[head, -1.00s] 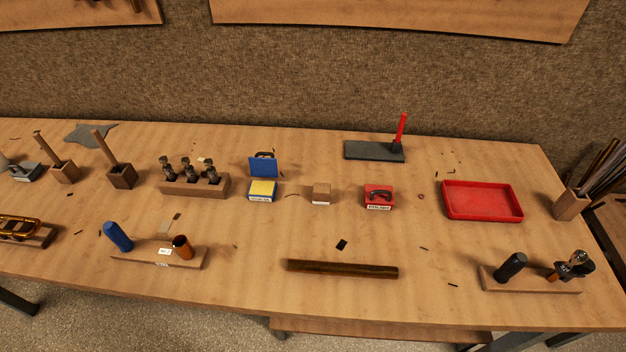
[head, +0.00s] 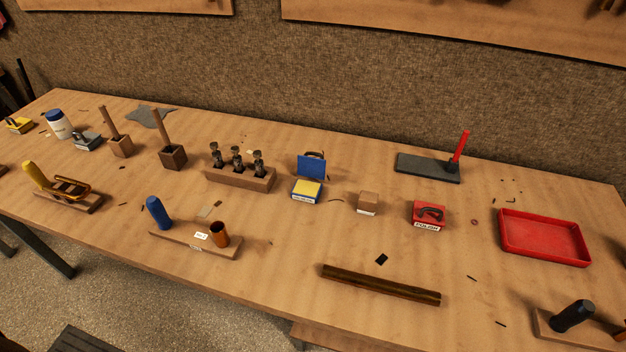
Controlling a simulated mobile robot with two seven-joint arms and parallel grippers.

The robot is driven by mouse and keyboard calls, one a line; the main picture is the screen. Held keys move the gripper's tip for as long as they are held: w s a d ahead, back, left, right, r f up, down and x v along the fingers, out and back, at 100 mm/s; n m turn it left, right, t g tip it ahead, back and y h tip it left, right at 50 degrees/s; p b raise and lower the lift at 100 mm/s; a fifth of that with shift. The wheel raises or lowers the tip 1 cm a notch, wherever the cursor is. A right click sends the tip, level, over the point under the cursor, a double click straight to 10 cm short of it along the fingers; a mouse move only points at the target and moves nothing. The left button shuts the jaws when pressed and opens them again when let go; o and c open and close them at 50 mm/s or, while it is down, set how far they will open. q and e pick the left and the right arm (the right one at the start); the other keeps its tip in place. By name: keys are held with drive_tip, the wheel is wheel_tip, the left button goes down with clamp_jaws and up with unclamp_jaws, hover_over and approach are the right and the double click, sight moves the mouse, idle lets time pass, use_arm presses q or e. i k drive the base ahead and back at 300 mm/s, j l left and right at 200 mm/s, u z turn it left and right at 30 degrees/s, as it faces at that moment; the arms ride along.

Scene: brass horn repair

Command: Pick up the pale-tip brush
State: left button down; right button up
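Two wooden-handled tools stand tilted in dark wooden blocks at the left back of the bench. One handle (head: 110,124) is farther left, in a block (head: 122,147). The other handle (head: 161,128) is to its right, in a second block (head: 173,157). Their lower ends are hidden in the blocks, so I cannot tell whether either is the pale-tip brush. No pale tip shows clearly anywhere. Neither of my grippers is in view.
A rack (head: 240,178) with several dark-topped items stands right of the blocks. In front are a holder (head: 180,239) with a blue handle (head: 158,212) and a brass part on a stand (head: 68,204). A red tray (head: 543,256) is at right.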

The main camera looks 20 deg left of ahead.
sight(111, 124)
drive_tip(key=u, duration=1.2)
drive_tip(key=i+j+u, duration=0.2)
drive_tip(key=j, duration=0.25)
drive_tip(key=i+j+u, duration=0.2)
drive_tip(key=i+j, duration=0.15)
